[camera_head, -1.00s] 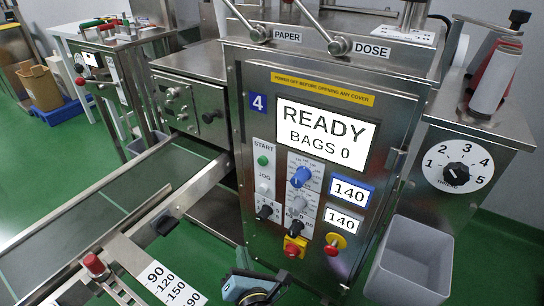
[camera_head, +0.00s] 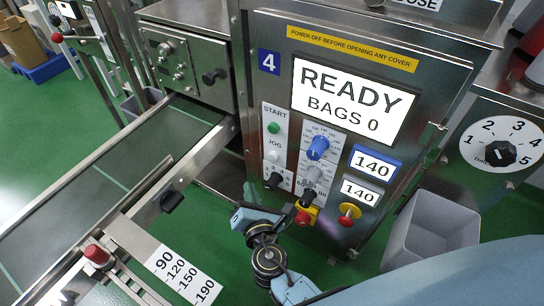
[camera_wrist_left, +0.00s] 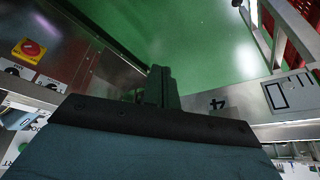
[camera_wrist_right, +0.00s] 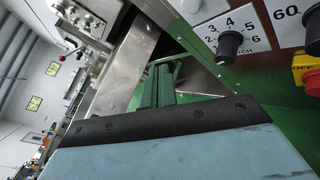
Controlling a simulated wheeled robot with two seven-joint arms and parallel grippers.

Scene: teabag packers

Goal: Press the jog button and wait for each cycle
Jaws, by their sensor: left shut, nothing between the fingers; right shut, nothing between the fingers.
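The white jog button (camera_head: 272,157) is on the machine's steel front panel, under the green start button (camera_head: 273,128). It is uncovered. The screen (camera_head: 350,102) above reads READY, BAGS 0. My right gripper (camera_head: 257,217) is below and left of the panel's lower knobs, apart from the jog button; its fingers (camera_wrist_right: 164,84) show shut and empty in the right wrist view, left of a numbered black knob (camera_wrist_right: 230,44). My left gripper (camera_wrist_left: 160,88) shows only in the left wrist view, shut and empty over green floor, with a red stop button (camera_wrist_left: 31,48) at upper left.
A blue knob (camera_head: 318,147), a red stop button on yellow (camera_head: 347,219) and a yellow-red switch (camera_head: 304,217) stick out of the panel. A conveyor (camera_head: 120,170) with a steel rail lies to the left. A grey bin (camera_head: 432,238) stands at the right.

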